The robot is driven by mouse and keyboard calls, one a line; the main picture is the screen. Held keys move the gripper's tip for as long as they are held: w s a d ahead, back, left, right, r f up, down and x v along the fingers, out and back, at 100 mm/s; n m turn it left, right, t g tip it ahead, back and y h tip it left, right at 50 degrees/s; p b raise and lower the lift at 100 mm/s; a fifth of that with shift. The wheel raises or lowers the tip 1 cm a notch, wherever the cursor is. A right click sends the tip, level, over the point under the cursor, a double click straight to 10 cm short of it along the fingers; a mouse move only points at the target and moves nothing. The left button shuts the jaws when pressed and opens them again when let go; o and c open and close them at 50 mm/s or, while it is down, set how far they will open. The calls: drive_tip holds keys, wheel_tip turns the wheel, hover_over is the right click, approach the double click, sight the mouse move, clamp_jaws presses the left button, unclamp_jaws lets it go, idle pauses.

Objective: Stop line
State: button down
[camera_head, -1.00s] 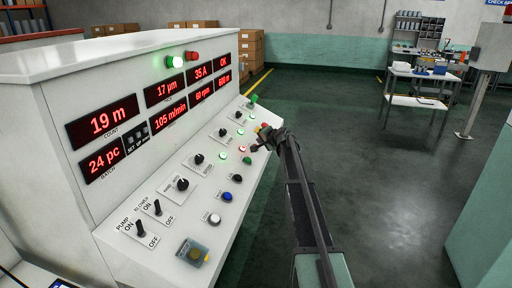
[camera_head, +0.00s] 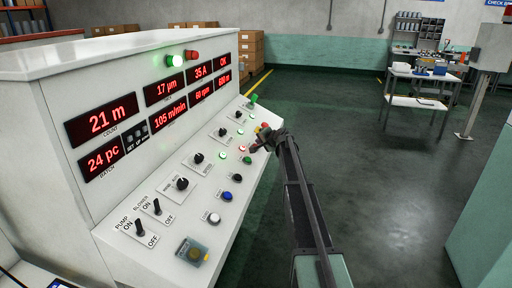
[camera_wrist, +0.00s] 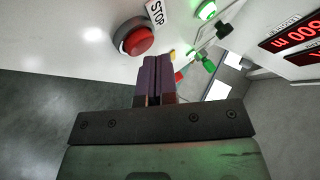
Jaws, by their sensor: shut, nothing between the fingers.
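In the wrist view, a red round button (camera_wrist: 138,41) in a dark collar sits on the white panel beside a STOP label (camera_wrist: 156,12). My gripper (camera_wrist: 154,60) has its two purple fingers together and empty. The fingertips are just beside the button in that picture; I cannot tell whether they touch it. In the head view my gripper (camera_head: 253,148) is at the right edge of the sloped console, and the STOP button is not clearly distinguishable from the fingers. The count display (camera_head: 107,119) reads 21 m. The green stack lamp (camera_head: 174,61) is lit.
The console panel (camera_head: 150,260) carries several knobs, switches and buttons close to my arm, including a blue button (camera_head: 227,196) and a white button (camera_head: 214,219). A red mushroom button (camera_head: 265,127) is beyond my gripper. The floor (camera_head: 380,190) to the right is open.

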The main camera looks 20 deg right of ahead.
drive_tip(key=shift+w+a+f+b, duration=0.1)
drive_tip(key=shift+a+f+b, duration=0.1)
drive_tip(key=shift+f+b, duration=0.25)
idle(0.4)
drive_tip(key=shift+r, duration=0.1)
drive_tip(key=shift+s+d+r+p, duration=0.25)
drive_tip(key=shift+d+r+p, duration=0.1)
drive_tip(key=shift+r+p, duration=0.45)
drive_tip(key=r+p, duration=0.1)
drive_tip(key=s+d+r+p, duration=0.1)
drive_tip(key=r+p, duration=0.2)
drive_tip(key=shift+s+d+r+p, duration=0.2)
drive_tip(key=shift+d+p, duration=0.1)
drive_tip(key=shift+d, duration=0.1)
idle(2.2)
